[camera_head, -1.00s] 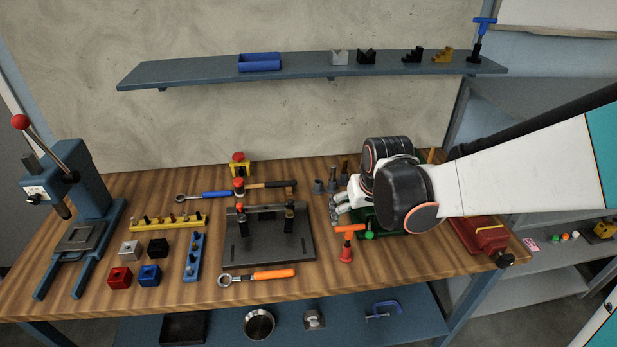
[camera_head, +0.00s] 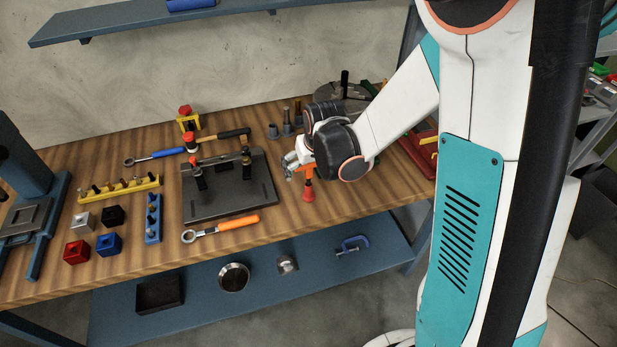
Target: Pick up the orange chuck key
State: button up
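The orange chuck key (camera_head: 308,184) stands upright on the wooden bench near its front edge, with a T-shaped top and a wider red-orange lower end. My gripper (camera_head: 289,168) is right at the top of the key, just to its left, and it partly hides the crossbar. I cannot tell whether the fingers touch the key or how far apart they are. My dark wrist covers the area just right of and behind the key.
A dark fixture plate (camera_head: 230,203) with upright clamps lies to the left. An orange-handled ratchet (camera_head: 238,222) lies in front of it. Grey tool holders (camera_head: 287,129) stand behind my gripper. A lower shelf (camera_head: 320,255) runs under the bench. Bare wood surrounds the key's base.

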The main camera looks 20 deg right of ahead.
jog(key=shift+x, duration=0.95)
jog(key=c, duration=1.4)
jog(key=shift+r, duration=0.15)
notch_tip(320, 180, up, 20)
jog(key=p, duration=0.4)
